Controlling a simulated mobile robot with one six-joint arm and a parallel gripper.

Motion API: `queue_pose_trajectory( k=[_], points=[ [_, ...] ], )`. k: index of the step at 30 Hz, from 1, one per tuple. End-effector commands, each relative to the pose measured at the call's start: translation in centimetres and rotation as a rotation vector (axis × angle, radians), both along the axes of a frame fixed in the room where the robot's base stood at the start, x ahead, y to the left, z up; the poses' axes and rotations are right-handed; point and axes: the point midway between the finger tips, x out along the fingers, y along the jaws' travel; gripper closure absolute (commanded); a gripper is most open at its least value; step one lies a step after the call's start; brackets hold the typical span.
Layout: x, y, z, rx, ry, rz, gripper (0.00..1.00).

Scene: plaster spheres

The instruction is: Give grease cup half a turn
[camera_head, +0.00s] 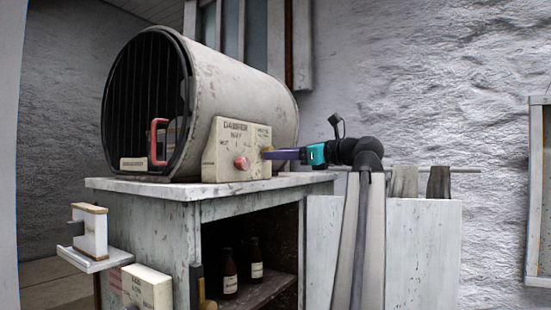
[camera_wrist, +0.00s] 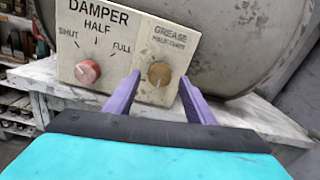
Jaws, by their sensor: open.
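The grease cup (camera_wrist: 159,74) is a round brass knob on the right of a cream panel (camera_wrist: 120,42), under the words "GREASE HALF-TURN". In the head view its brass edge (camera_head: 267,152) shows at the panel's right side, partly behind my gripper. My gripper (camera_wrist: 160,90) has two purple fingers, open, one on each side of the knob in the wrist picture. The fingertips look close to the panel; I cannot tell if they touch the knob. The head view shows the gripper (camera_head: 272,154) reaching in from the right.
A red damper knob (camera_wrist: 87,72) sits left of the grease cup on the same panel. A large drum (camera_head: 235,95) with a red handle (camera_head: 158,142) stands behind on a worn cabinet (camera_head: 150,187). Bottles (camera_head: 230,272) stand on the shelf below.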

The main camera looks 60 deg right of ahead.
Motion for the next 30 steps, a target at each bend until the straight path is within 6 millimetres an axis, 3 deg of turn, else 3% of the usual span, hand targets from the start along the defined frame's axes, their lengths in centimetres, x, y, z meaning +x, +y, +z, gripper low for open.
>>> queue_pose_trajectory(
  k=[18,24,30],
  points=[
    [-8.6,0.4,-0.2,-0.001,0.001,-0.002,0.51],
    [-10.5,0.4,-0.1,0.0,0.001,-0.001,0.51],
    [-11.0,0.5,0.0,0.0,0.001,0.0,0.51]
  ],
)
